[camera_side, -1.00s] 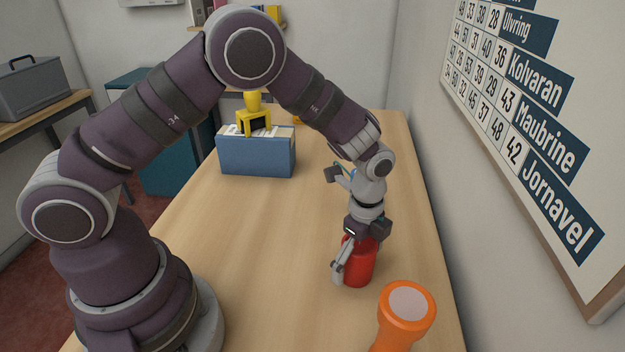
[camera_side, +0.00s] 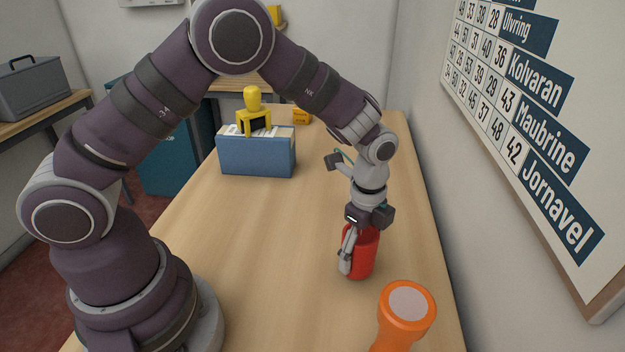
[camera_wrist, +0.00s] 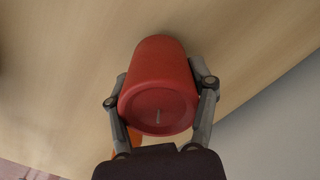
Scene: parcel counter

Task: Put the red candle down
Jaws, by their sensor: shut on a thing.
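The red candle (camera_side: 361,258) is a stout cylinder over the right part of the wooden counter, roughly upright. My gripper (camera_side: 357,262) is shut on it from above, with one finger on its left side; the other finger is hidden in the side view. In the wrist view the candle (camera_wrist: 158,75) sits between both fingers of my gripper (camera_wrist: 160,98), its top with a short wick facing the camera. It appears slightly above the counter; a gap under it is hard to see.
An orange flashlight (camera_side: 405,308) stands close in front of the candle. A blue card box (camera_side: 257,158) with a yellow object (camera_side: 253,118) at it is farther back on the counter (camera_side: 265,240). A wall with a board (camera_side: 540,130) is on the right. The middle counter is clear.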

